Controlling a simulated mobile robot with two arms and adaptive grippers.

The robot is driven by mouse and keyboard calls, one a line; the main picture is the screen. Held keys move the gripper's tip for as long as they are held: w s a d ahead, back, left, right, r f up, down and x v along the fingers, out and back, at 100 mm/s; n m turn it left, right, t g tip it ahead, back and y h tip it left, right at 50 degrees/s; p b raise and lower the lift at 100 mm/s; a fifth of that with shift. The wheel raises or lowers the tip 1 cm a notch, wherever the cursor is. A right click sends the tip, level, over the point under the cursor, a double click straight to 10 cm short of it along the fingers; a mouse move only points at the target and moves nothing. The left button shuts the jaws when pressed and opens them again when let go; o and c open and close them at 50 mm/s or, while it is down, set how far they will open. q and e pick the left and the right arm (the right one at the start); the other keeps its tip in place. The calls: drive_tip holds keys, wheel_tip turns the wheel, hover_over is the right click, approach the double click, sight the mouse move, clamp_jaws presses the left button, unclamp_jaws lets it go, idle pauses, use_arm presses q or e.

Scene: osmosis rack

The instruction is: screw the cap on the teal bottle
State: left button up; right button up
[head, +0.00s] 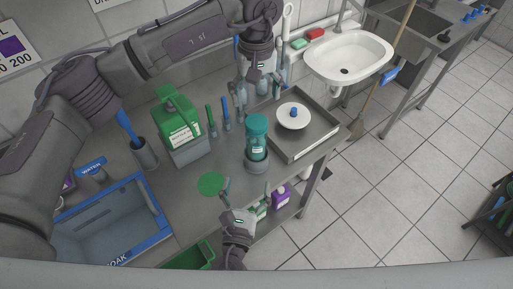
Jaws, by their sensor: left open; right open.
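The teal bottle (257,142) stands upright in a grey round holder (256,166) near the table's right front. A darker teal cap (257,122) appears to sit on its top; I cannot tell whether it is screwed down. My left gripper (261,88) is open above and behind the bottle, pointing down, apart from it. My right gripper (247,190) is open in front of and below the bottle, its fingers pointing toward the table edge. It holds nothing that I can see.
A metal tray (325,133) with a white blue-knobbed dish (294,116) lies right of the bottle. A blue-rimmed basin (152,196) is at left. A green disc (211,184) lies flat on the table.

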sight(255, 149)
drive_tip(key=shift+w, duration=0.1)
drive_tip(key=w, duration=0.4)
drive_tip(key=w+d, duration=0.1)
drive_tip(key=w, duration=0.4)
drive_tip(key=w+d, duration=0.1)
drive_tip(key=w, duration=0.3)
drive_tip(key=shift+w, duration=0.3)
drive_tip(key=shift+d, duration=0.1)
drive_tip(key=shift+c, duration=0.3)
